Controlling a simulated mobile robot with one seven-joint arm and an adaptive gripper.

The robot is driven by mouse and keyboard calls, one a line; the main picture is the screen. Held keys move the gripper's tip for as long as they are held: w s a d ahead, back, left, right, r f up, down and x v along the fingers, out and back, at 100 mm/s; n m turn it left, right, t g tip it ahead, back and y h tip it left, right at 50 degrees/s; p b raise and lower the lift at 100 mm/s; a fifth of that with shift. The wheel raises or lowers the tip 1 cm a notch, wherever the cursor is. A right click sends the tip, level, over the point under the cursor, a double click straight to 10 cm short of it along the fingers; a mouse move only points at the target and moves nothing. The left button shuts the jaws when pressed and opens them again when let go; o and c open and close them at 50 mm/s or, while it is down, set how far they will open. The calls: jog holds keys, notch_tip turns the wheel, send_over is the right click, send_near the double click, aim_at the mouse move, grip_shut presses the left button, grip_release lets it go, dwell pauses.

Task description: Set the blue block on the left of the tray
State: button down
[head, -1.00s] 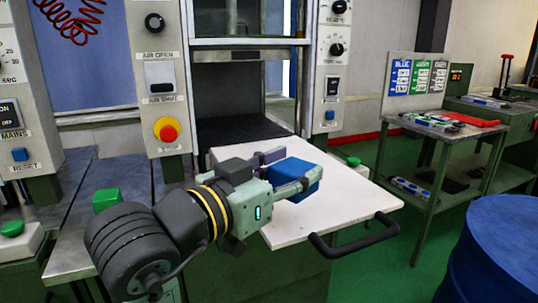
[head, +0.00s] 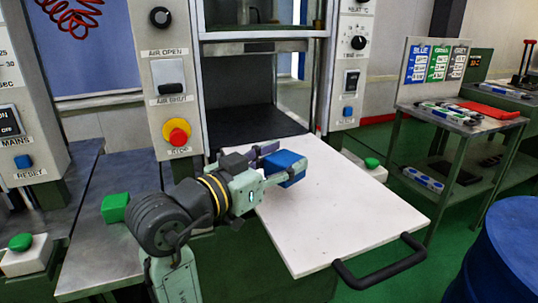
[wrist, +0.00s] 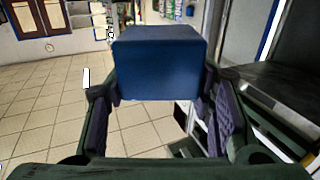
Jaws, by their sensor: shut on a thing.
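The blue block (head: 288,168) is held between the fingers of my gripper (head: 277,170). It also fills the upper middle of the wrist view (wrist: 157,68), with a finger on each side. The white tray (head: 345,223) is a flat board with a black handle at its front. In the head view the block is over the tray's back left part. I cannot tell whether its underside touches the tray. The rest of the tray is bare.
A green block (head: 115,208) sits on the metal bench (head: 100,245) left of my arm. The machine's panel with a red stop button (head: 178,136) stands just behind my gripper. A blue drum (head: 510,245) and a shelf trolley (head: 460,125) are on the right.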

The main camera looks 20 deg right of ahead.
jog(key=w+p, duration=0.1)
jog(key=w, duration=0.6)
jog(key=shift+f, duration=0.2)
jog(key=shift+w+f, duration=0.1)
jog(key=shift+f, duration=1.65)
jog(key=shift+f, duration=0.2)
jog(key=c, duration=0.7)
grip_release()
jog(key=shift+c, duration=0.2)
jog(key=shift+r, duration=0.1)
